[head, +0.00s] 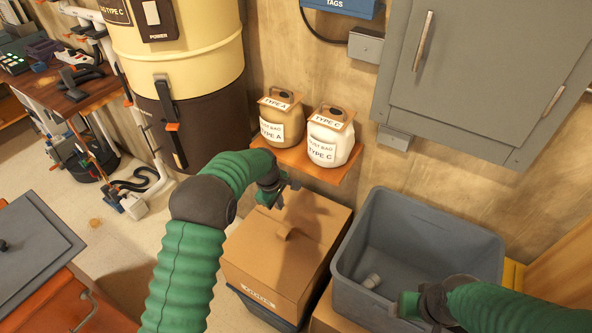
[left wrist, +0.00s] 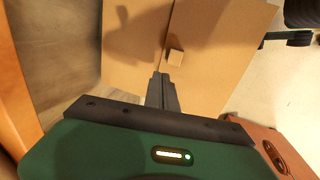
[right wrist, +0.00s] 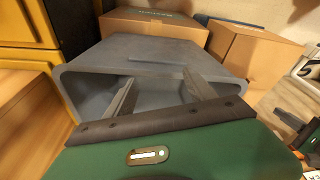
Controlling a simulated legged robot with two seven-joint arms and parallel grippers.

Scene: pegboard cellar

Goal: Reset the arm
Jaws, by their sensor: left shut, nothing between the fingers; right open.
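My left gripper (head: 277,197) hangs above the closed cardboard box, just in front of the shelf with the dust bags. In the left wrist view its fingers (left wrist: 162,90) are shut together with nothing between them, over the box top (left wrist: 205,35). My right gripper (head: 413,305) is at the near side of the grey bin (head: 352,246), partly hidden by its own arm. In the right wrist view its fingers (right wrist: 160,95) are spread apart and empty, pointing at the bin's opening.
Two dust bags, type A (head: 281,120) and type C (head: 329,139), stand on a small wooden shelf (head: 318,168). A cardboard box (head: 270,262) sits left of the bin. A grey cabinet (head: 470,75) hangs above.

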